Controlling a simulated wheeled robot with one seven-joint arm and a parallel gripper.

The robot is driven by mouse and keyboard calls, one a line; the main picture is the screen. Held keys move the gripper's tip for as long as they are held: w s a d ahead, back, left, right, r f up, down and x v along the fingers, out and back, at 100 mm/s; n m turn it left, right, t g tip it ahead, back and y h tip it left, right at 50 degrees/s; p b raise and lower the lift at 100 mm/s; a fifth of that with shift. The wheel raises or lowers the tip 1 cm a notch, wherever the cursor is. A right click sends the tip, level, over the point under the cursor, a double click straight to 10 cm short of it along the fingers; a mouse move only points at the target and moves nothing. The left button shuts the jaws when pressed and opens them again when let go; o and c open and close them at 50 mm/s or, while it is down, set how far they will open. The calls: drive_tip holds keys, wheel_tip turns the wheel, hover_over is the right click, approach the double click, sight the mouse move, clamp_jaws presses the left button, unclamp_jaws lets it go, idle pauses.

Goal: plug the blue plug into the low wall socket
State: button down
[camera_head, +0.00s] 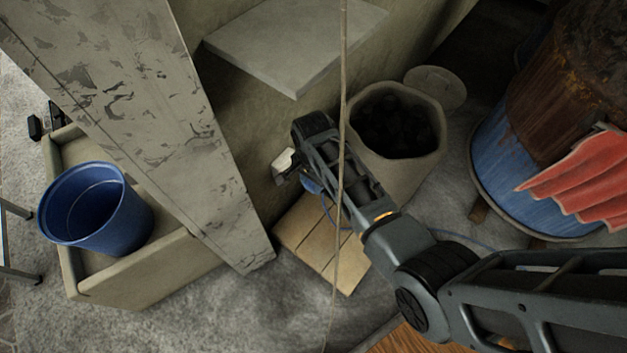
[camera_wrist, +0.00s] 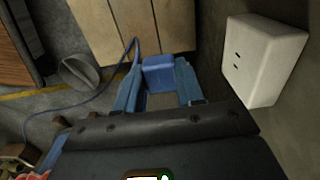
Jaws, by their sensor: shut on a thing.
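The blue plug (camera_wrist: 158,76) is between the two blue fingers of my gripper (camera_wrist: 158,88) in the wrist view. My gripper is shut on it, and a blue cable (camera_wrist: 82,104) runs from it to the left. The white wall socket (camera_wrist: 264,58) is to the right of the plug, with dark slots on its face. A gap shows between plug and socket. In the head view the socket (camera_head: 284,161) is on the wall just left of my gripper, and the plug (camera_head: 312,186) shows as a small blue patch, mostly hidden by my arm.
A wooden slatted board (camera_head: 318,246) lies below my gripper. A blue bucket (camera_head: 135,222) sits in a trough at left. A leaning slab (camera_head: 185,165) is left of the socket. A thin cord (camera_head: 341,60) crosses in front.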

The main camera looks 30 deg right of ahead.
drive_tip(key=w+b, duration=0.1)
drive_tip(key=w+a+b, duration=0.1)
drive_tip(key=w+b, duration=0.2)
drive_tip(key=w, duration=0.1)
drive_tip(key=shift+a, duration=0.35)
drive_tip(key=shift+w+r, duration=0.15)
drive_tip(key=shift+w, duration=0.05)
idle(0.4)
